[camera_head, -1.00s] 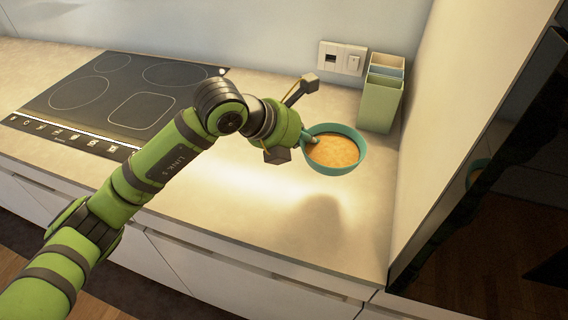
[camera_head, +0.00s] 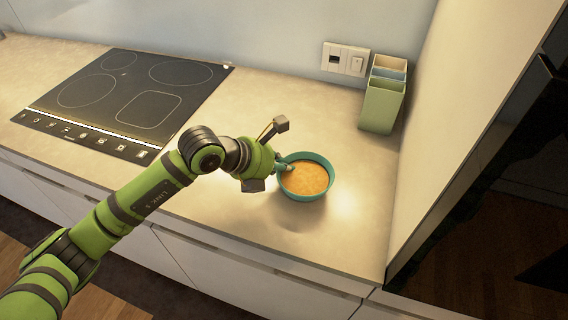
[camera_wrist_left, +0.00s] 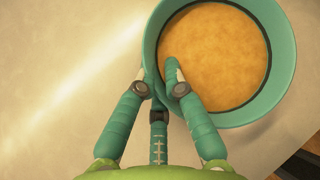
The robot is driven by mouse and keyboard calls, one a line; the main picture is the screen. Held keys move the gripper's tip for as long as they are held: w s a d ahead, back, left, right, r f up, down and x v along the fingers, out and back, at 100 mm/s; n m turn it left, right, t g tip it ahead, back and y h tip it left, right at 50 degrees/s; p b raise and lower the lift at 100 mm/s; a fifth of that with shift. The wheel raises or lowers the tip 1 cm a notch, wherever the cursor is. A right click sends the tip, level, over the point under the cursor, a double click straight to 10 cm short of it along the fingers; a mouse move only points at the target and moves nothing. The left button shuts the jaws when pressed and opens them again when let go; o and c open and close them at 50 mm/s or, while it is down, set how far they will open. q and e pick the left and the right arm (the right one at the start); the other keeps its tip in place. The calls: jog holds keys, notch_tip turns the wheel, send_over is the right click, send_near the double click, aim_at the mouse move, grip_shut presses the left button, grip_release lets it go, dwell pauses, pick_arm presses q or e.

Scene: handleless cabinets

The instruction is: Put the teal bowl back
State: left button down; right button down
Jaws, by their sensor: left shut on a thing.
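The teal bowl (camera_head: 306,194) holds an orange-yellow filling and sits level, over or on the pale counter toward its right part. I cannot tell whether its base touches the counter. My left gripper (camera_head: 283,166) is shut on the bowl's left rim. In the left wrist view the bowl (camera_wrist_left: 262,105) fills the upper right. There the left gripper's fingers (camera_wrist_left: 160,75) straddle the rim, one inside over the filling and the others outside. My right gripper is not in view.
A green divided holder (camera_head: 381,105) stands at the back right, near a wall socket (camera_head: 345,60). A black cooktop (camera_head: 120,95) lies to the left. A tall pale panel (camera_head: 465,110) and a dark glossy front bound the right. The counter (camera_head: 245,120) between is clear.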

pick_arm(q)
jog(key=c, duration=1.3)
grip_release()
jog(key=shift+c, duration=0.2)
jog(key=shift+r, duration=0.1)
jog(key=shift+s+a+r, duration=0.1)
jog(key=shift+a+r, duration=0.05)
jog(key=shift+a, duration=0.05)
jog(key=b+v, duration=0.2)
jog(key=v, duration=0.9)
jog(key=shift+a, duration=0.2)
jog(key=shift+r, duration=0.1)
